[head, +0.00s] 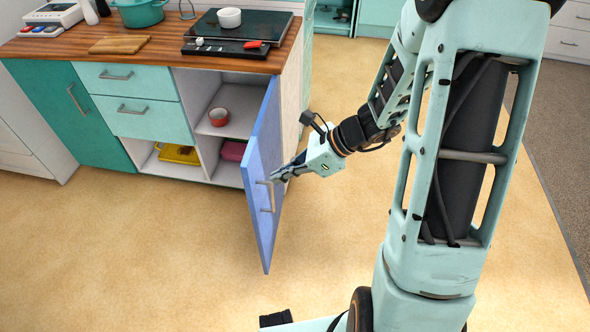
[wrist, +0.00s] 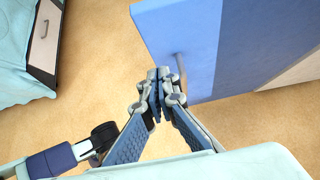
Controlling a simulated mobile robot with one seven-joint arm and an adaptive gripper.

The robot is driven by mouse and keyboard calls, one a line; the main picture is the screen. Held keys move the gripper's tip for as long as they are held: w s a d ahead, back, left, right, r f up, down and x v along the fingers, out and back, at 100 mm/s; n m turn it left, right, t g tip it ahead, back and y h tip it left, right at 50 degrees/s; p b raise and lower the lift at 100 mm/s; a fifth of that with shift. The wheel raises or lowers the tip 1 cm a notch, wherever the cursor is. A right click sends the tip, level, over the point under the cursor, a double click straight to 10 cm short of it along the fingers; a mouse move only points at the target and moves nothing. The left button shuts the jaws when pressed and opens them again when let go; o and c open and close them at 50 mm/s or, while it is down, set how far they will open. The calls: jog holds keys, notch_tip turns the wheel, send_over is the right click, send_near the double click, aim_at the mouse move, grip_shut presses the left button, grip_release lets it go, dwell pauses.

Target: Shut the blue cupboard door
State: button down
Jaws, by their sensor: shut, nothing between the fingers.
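The blue cupboard door (head: 262,165) stands wide open, swung out from the right side of the wooden-topped cabinet toward me. It carries a grey bar handle (head: 267,197). My gripper (head: 277,176) is at the door's right side, close to the handle, with its fingers shut and empty. In the wrist view the shut fingertips (wrist: 158,74) are beside the handle (wrist: 181,70), at the edge of the blue door (wrist: 180,32). I cannot tell whether they touch it.
The open cupboard holds a red bowl (head: 219,117) on its shelf, with a yellow thing (head: 178,154) and a pink thing (head: 233,151) below. A hob (head: 240,27) with a white bowl (head: 229,18) is on the worktop. The floor (head: 140,250) around the door is clear.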

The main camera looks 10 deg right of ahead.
aim_at(251, 180)
jog(key=shift+w+a+f, duration=0.1)
jog(key=shift+w+a, duration=0.15)
jog(key=shift+a, duration=0.5)
jog(key=shift+w+a+f, duration=0.1)
jog(key=shift+w+a, duration=0.1)
jog(key=shift+a, duration=0.5)
jog(key=shift+w+a+f, duration=0.1)
jog(key=shift+w+a, duration=0.15)
jog(key=shift+a, duration=0.5)
jog(key=shift+a, duration=0.15)
